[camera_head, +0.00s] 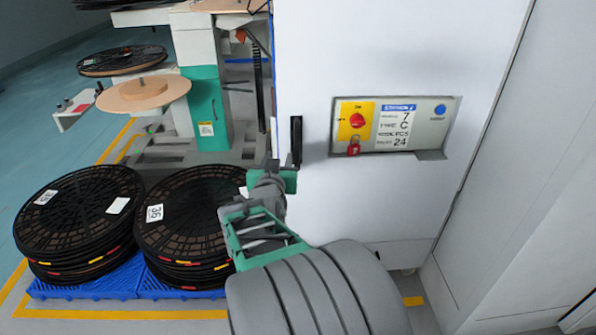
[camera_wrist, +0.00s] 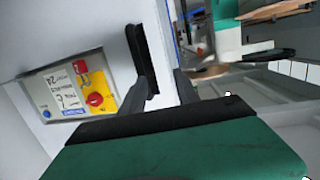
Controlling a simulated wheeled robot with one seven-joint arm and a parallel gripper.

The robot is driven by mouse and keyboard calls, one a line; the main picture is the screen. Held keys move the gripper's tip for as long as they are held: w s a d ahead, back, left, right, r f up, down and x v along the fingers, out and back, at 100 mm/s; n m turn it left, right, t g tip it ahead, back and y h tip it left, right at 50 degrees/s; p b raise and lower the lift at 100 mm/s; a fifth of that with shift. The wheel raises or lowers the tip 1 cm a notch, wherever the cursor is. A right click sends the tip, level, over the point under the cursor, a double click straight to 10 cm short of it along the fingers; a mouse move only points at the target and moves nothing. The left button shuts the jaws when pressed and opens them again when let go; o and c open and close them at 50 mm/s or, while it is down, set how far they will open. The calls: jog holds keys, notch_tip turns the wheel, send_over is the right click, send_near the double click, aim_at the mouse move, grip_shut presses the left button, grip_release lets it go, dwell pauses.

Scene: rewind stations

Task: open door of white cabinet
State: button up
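The white cabinet (camera_head: 400,210) fills the middle of the head view, and its door front looks closed. A black vertical handle (camera_head: 296,141) is on the door's left edge. My gripper (camera_head: 281,162) is at the handle's lower end, close to the door's left edge. Whether a finger touches the handle I cannot tell.
A control panel (camera_head: 395,124) with a red switch and a red padlock sticks out of the door. Stacked black reels (camera_head: 80,215) on blue pallets (camera_head: 95,285) stand at lower left. A green and white machine (camera_head: 205,100) is behind. Another white cabinet wall (camera_head: 530,200) is at right.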

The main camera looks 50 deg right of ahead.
aim_at(297, 142)
jog(key=d, duration=0.3)
jog(key=w+d+h, duration=0.1)
jog(key=d, duration=0.2)
jog(key=d+h, duration=0.1)
jog(key=d, duration=0.3)
jog(key=shift+w+r+m, duration=0.15)
jog(key=shift+w+m, duration=0.1)
jog(key=shift+m, duration=0.05)
grip_shut()
jog(key=shift+a, duration=0.1)
dwell(0.8)
